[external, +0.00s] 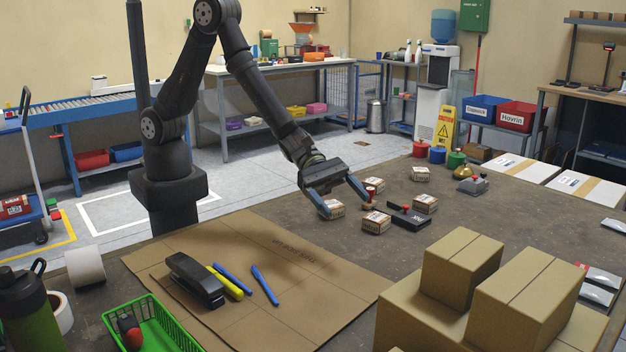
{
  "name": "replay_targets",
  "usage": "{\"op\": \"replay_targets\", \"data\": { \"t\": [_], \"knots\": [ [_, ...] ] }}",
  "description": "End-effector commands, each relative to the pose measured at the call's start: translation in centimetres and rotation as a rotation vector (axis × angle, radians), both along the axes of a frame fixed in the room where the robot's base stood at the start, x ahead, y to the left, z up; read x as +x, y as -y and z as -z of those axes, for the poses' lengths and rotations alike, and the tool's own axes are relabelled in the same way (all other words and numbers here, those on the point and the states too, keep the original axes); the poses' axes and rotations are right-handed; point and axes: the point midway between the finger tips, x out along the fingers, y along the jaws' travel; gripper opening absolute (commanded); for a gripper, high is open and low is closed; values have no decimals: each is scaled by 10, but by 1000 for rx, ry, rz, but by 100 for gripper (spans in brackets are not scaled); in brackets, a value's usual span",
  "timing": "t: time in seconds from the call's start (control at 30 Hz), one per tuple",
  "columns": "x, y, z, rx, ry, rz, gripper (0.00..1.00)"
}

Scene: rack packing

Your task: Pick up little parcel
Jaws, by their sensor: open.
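Several little parcels with brown tops and printed white sides lie on the dark table. One little parcel (334,209) sits by my gripper's left finger. Another parcel (376,222) is in front, and another (425,204) is to the right. One (374,184) is behind the gripper, partly hidden, and one (420,174) is farther back. My gripper (346,207) points down with its fingers spread wide, open, above or beside the nearest parcels. I cannot tell its exact height or whether a finger touches a parcel.
A wooden-handled stamp (369,199) and a black stamp pad (409,217) stand among the parcels. Large cartons (462,262) fill the front right. A flat cardboard sheet (330,290) holds a stapler (195,281) and pens. A bell (472,185) stands at the back right.

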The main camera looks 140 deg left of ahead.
Motion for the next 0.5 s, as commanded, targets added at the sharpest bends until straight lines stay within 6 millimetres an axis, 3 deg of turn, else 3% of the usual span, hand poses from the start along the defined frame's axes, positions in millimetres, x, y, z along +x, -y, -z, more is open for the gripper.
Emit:
{"op": "replay_targets", "data": {
  "t": [0.2,0.5],
  "knots": [
    [-7,11,-25,168,20,262,78],
    [-41,12,-31,402,-56,608,78]
  ]
}}
